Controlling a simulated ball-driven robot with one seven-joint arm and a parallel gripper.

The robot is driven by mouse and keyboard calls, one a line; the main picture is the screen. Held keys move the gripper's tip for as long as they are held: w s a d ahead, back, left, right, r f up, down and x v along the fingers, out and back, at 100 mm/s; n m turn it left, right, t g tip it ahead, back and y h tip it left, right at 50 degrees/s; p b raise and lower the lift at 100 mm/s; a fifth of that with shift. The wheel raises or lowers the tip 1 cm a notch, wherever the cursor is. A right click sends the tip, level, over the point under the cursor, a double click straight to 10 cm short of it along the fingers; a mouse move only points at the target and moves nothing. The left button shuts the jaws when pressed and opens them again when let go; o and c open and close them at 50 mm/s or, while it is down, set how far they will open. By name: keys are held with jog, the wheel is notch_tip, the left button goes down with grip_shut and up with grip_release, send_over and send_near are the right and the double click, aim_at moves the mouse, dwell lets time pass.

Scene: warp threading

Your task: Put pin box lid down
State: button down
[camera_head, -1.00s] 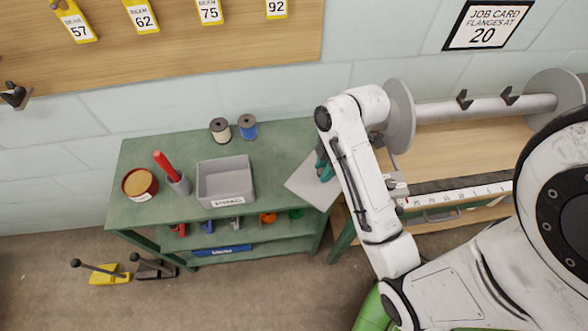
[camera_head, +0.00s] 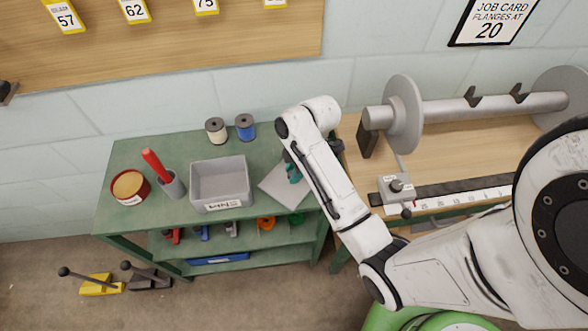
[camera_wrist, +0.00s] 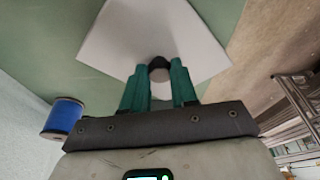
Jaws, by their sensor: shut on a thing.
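The pin box lid is a flat, pale grey square plate (camera_head: 283,190) near the right end of the green bench top. In the wrist view the lid (camera_wrist: 112,38) spreads out beyond my fingertips, with a dark round knob at its middle. My gripper (camera_head: 292,172), with teal fingers, is shut on this knob; the fingers (camera_wrist: 158,78) stand on either side of it. The lid looks level, but I cannot tell whether it touches the bench. The open grey pin box (camera_head: 221,206) stands left of the lid, apart from it. My arm hides the lid's right side.
A white spool (camera_head: 216,131) and a blue spool (camera_head: 245,127) stand at the bench's back. A red-handled tool in a grey cup (camera_head: 172,186) and a red round tin (camera_head: 130,188) stand left. A wooden table (camera_head: 362,190) adjoins on the right.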

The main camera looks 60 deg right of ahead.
jog(key=shift+f, duration=0.15)
jog(key=c, duration=0.9)
grip_release()
jog(key=shift+f, duration=0.1)
